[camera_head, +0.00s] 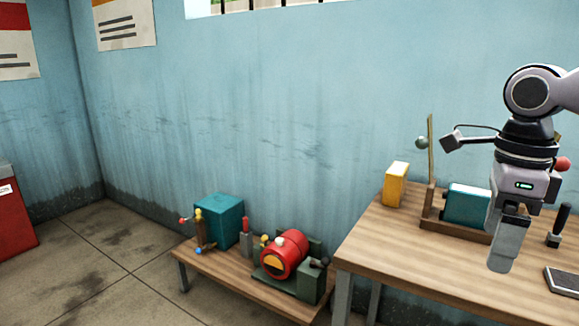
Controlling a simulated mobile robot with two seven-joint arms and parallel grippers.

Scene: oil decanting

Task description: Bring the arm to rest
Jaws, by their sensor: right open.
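My right arm comes in from the right edge, and its gripper (505,255) points down above the wooden table (420,262). The gripper is open, and nothing shows between its fingers, which overlap from this angle. It hangs in front of a teal box (465,204) in a wooden stand and hides part of it. My left gripper is not in view.
A yellow box (396,185) stands at the table's back left. A dark-handled tool (559,226) and a dark flat pad (563,281) are at the right. A low bench (225,267) holds a teal box (219,220) and a red drum (284,257). The table's front left is clear.

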